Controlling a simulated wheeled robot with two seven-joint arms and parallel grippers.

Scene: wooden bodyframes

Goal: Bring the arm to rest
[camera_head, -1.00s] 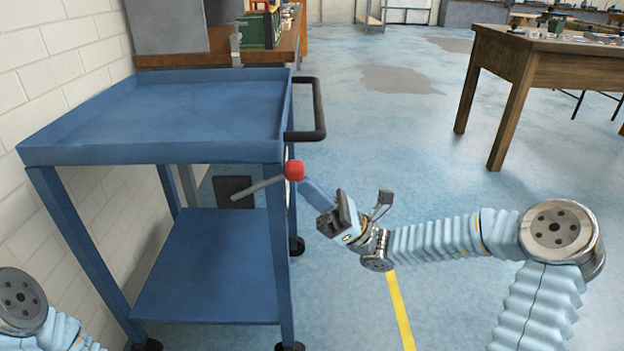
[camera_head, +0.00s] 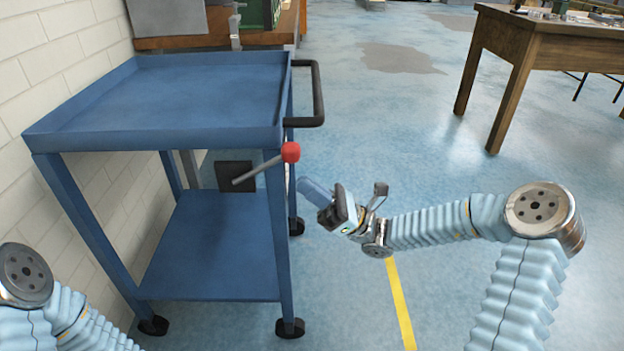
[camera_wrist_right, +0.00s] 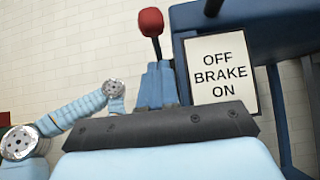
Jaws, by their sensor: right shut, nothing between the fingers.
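A brake lever with a red knob (camera_head: 290,152) sticks out at the right side of the blue cart (camera_head: 213,250). Its grey rod slants down to the left in the head view. My right gripper (camera_head: 306,188) is shut and empty, a little below and right of the knob, apart from it. In the right wrist view the knob (camera_wrist_right: 151,22) shows beyond the shut blue fingers (camera_wrist_right: 156,84), which hide the lower rod. A sign (camera_wrist_right: 222,75) there reads OFF, BRAKE, ON. My left arm shows at the lower left of the head view; its gripper is out of view.
The cart has a black handle (camera_head: 318,95) and black casters. A wooden workbench (camera_head: 535,60) stands at the upper right, and another bench (camera_head: 260,38) behind the cart. A white brick wall (camera_head: 60,60) is at the left.

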